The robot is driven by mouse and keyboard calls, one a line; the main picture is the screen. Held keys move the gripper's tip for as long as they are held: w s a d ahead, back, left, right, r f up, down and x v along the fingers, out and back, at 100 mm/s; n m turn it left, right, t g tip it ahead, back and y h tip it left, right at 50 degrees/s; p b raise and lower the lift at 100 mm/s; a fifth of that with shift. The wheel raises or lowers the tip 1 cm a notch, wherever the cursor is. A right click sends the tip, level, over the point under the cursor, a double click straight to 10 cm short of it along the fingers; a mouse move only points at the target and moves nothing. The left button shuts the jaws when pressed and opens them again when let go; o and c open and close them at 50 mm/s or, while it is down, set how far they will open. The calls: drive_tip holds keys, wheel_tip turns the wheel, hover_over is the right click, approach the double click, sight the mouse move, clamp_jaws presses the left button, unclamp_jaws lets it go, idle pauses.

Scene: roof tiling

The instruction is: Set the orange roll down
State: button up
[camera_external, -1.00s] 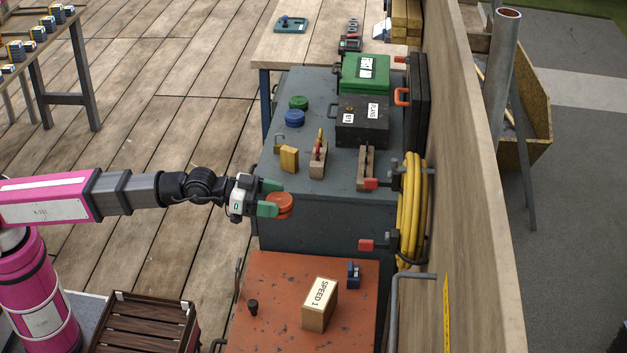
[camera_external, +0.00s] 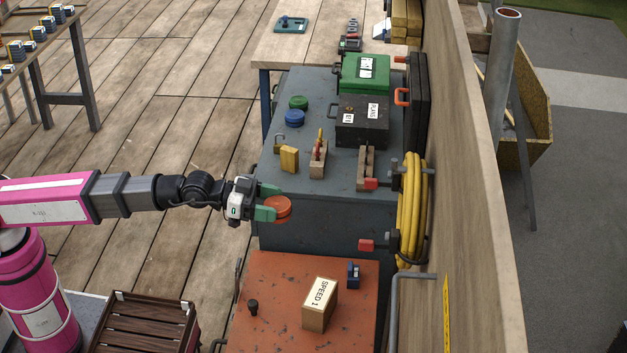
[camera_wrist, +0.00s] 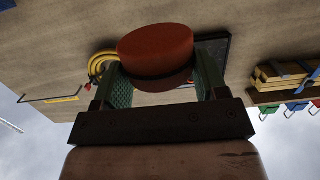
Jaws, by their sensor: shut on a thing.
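The orange roll (camera_external: 278,207) is a short round roll held between the green-padded fingertips of my gripper (camera_external: 269,205). A blue roll (camera_external: 295,118) and a green roll (camera_external: 299,102) lie farther back on the chest.
A yellow block (camera_external: 289,159) and wooden-bodied tools (camera_external: 318,158) stand behind the gripper. A black case (camera_external: 362,122) and green case (camera_external: 365,75) are farther back. A yellow hose coil (camera_external: 411,210) hangs at right. The orange-red chest (camera_external: 280,290) in front carries a SPEED 1 box (camera_external: 320,304).

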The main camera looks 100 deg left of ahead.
drive_tip(key=a+f+n+y, duration=0.1)
drive_tip(key=a+f+y, duration=0.1)
drive_tip(key=a, duration=1.4)
drive_tip(key=s+a+n+y, duration=0.1)
drive_tip(key=s+a, duration=0.4)
drive_tip(key=a, duration=0.8)
drive_tip(key=s+a+f+n+g+y, duration=0.1)
drive_tip(key=s+a, duration=0.4)
drive_tip(key=a, duration=0.9)
drive_tip(key=s+a+n+y, duration=0.1)
drive_tip(key=s+a, duration=0.4)
drive_tip(key=a, duration=0.9)
drive_tip(key=shift+s+f+n+y, duration=0.3)
drive_tip(key=shift+s+y, duration=0.1)
drive_tip(key=shift+y, duration=0.3)
drive_tip(key=w+d+f, duration=0.1)
drive_tip(key=w+f, duration=0.1)
drive_tip(key=w, duration=0.1)
drive_tip(key=w+d+f, duration=0.2)
drive_tip(key=w, duration=0.2)
drive_tip(key=w+d+f, duration=0.1)
drive_tip(key=w+f, duration=0.1)
drive_tip(key=w, duration=0.1)
drive_tip(key=shift+w+d+f, duration=0.25)
drive_tip(key=shift+w+f, duration=0.1)
drive_tip(key=shift+f, duration=1.9)
drive_tip(key=shift+f, duration=0.2)
